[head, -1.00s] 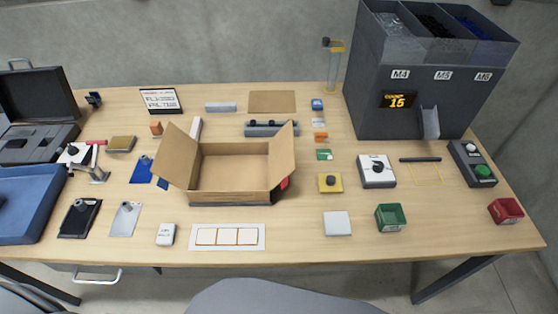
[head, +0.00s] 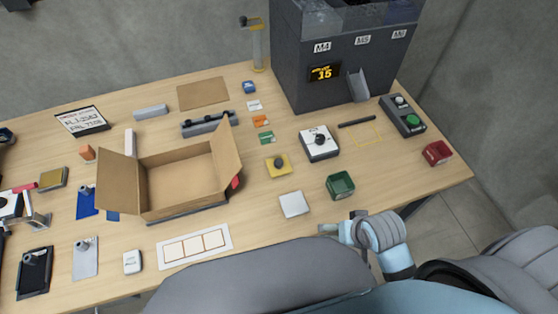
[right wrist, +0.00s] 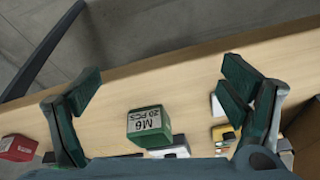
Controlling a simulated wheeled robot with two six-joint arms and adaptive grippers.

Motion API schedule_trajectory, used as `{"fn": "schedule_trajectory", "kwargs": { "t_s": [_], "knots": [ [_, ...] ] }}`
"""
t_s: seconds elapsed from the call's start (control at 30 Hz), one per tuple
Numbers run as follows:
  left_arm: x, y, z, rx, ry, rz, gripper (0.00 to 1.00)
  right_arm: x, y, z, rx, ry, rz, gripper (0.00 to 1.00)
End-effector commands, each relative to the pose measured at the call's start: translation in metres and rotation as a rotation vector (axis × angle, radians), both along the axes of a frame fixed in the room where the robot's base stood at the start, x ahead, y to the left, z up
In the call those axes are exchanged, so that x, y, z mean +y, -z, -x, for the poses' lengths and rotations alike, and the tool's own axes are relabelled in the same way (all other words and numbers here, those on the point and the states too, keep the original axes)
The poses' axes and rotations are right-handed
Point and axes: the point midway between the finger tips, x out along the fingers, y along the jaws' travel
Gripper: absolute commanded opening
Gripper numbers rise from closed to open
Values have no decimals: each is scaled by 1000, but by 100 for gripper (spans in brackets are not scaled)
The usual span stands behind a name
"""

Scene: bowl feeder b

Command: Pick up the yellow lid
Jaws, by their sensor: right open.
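The yellow lid (head: 278,167) is a flat yellow square with a dark round knob. It lies on the table to the right of the open cardboard box. Part of it shows in the right wrist view (right wrist: 219,133), low and right of centre, partly cut off by my gripper's body. My right gripper (head: 332,228) is open and empty at the table's front edge, in front of the green bin and to the lower right of the lid, apart from it. Its two spread fingers show in the right wrist view. My left gripper is not in view.
The cardboard box (head: 185,181) is left of the lid; a white box with a black knob (head: 319,144) is right. The red bin (head: 437,153) is far right.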

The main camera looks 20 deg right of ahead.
Motion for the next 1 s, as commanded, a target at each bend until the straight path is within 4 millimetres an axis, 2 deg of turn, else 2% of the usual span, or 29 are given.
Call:
{"fn": "schedule_trajectory", "kwargs": {
  "t_s": [0.03,0.17,0.37,0.5,0.6,0.67,0.77,1.0],
  "knots": [
    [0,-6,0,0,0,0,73,5,-19,-16,-20,105,-59,91],
    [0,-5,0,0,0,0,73,16,-28,-52,-9,430,-235,91],
    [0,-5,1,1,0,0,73,31,-44,-123,68,1000,-532,91],
    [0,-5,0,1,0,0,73,42,-69,-174,182,1438,-735,91],
    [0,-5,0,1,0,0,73,48,-90,-203,280,1709,-847,91],
    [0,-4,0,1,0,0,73,51,-98,-214,325,1817,-884,91],
    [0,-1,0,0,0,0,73,57,-93,-223,361,1894,-907,91],
    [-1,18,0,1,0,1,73,81,-37,-243,362,1898,-907,91]
  ]
}}
